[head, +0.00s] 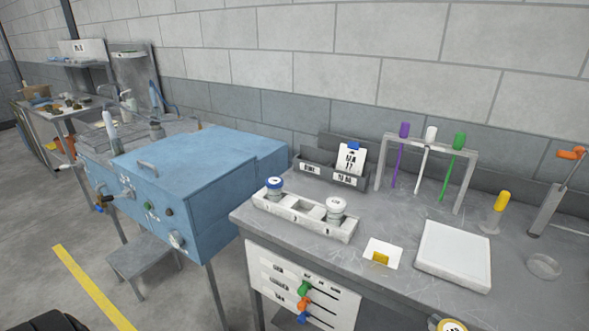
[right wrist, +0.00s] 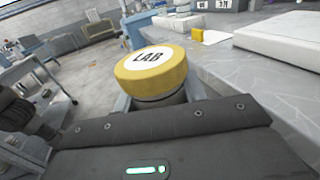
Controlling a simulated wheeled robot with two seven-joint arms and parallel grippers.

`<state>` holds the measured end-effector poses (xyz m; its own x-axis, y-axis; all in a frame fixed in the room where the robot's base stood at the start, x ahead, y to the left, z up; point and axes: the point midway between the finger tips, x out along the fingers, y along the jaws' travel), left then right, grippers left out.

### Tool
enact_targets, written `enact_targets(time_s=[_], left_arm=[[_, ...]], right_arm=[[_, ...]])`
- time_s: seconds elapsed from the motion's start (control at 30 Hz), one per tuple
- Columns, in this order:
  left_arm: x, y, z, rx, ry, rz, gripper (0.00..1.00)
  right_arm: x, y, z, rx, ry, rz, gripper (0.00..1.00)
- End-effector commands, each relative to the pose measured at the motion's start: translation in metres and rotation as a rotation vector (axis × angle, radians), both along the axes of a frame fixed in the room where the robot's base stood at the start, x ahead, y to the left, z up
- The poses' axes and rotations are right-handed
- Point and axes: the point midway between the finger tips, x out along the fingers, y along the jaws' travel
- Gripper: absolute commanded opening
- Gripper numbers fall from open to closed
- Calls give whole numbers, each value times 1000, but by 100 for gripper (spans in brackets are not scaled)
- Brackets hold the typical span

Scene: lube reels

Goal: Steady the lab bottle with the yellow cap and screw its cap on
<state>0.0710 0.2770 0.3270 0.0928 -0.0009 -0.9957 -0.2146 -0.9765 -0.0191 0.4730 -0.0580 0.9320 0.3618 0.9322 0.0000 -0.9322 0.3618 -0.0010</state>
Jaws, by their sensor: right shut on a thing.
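The lab bottle's yellow cap (right wrist: 152,70), with a white disc marked LAB on top, is large in the right wrist view. It sits on top of the bottle (right wrist: 172,100), whose body is mostly hidden below it; I cannot tell how tight the cap is. My right gripper (right wrist: 160,103) is shut on the bottle, its fingers on either side just below the cap. In the head view only the top of the yellow cap (head: 451,325) shows at the bottom edge. My left gripper is not in view.
The grey bench holds a white tray (head: 455,256), a rack (head: 465,176) of coloured-top sticks, a yellow-topped holder (head: 496,213), a round dish (head: 543,265), a yellow block on a white card (head: 381,257) and a slotted block (head: 305,214) with two jars. A blue cabinet (head: 190,180) stands left.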

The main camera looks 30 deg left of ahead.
Motion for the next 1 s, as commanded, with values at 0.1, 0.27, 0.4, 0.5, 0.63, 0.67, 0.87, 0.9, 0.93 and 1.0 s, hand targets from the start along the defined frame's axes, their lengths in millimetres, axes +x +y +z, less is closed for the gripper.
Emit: enact_targets(time_s=[0.1,0.27,0.4,0.5,0.63,0.67,0.87,0.9,0.93,1.0], left_arm=[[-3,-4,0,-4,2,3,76],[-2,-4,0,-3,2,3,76],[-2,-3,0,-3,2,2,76],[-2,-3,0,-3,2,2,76],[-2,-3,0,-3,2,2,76],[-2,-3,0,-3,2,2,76],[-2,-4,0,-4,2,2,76],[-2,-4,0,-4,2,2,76],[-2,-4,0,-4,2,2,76],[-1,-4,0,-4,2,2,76]], right_arm=[[0,0,0,1,0,0,0],[0,0,0,1,0,0,0],[0,-4,1,7,-3,-23,0],[0,-21,5,22,-9,-117,0],[-2,-66,12,34,-14,-325,0],[-4,-77,13,35,-14,-375,0],[-16,-143,20,12,-4,-629,0],[-19,-151,20,8,-3,-657,0],[-20,-156,21,5,-2,-673,0],[-21,-162,21,1,0,-696,0]])
